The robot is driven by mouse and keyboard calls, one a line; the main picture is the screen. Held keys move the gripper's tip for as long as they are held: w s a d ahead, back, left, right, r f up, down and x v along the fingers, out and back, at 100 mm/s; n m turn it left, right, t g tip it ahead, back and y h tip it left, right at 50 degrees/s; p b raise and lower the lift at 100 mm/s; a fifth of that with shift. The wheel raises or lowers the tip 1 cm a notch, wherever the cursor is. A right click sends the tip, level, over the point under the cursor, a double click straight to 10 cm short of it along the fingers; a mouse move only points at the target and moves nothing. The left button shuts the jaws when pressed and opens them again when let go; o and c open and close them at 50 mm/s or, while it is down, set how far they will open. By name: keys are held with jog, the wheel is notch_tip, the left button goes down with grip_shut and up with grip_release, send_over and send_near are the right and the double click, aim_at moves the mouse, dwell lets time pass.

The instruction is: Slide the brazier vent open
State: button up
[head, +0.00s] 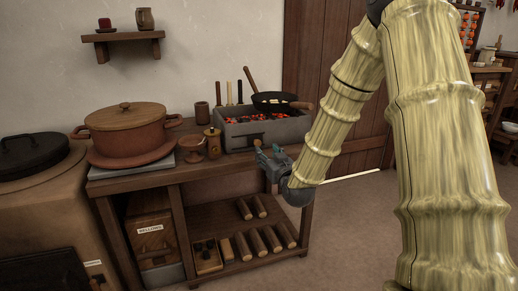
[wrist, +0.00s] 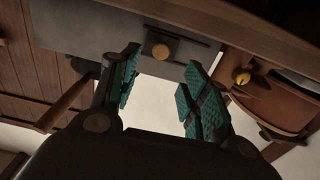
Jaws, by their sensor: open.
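The grey brazier (head: 288,133), a box of glowing coals, stands on the wooden table. Its vent is a dark slot in the front face; in the wrist view it shows as a dark track (wrist: 195,40) with a round wooden knob (wrist: 160,48) on it. My gripper (head: 268,157) is in front of the brazier's front face, a little below the coals. In the wrist view my gripper (wrist: 163,62) is open, its teal-padded fingers apart, with the knob showing between and just beyond the fingertips. I cannot tell whether they touch it. Nothing is held.
A black pan (head: 272,102) sits on the brazier. A small lidded jar (head: 212,140) and a clay goblet (head: 193,148) stand left of it, then a large terracotta pot (head: 127,125). Logs lie on the shelf below (head: 225,215). Open floor lies at right.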

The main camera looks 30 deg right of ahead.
aim_at(258, 144)
jog(key=b+x, duration=0.2)
jog(key=x, duration=0.7)
jog(key=shift+b, duration=0.3)
jog(key=shift+a, duration=0.1)
grip_shut()
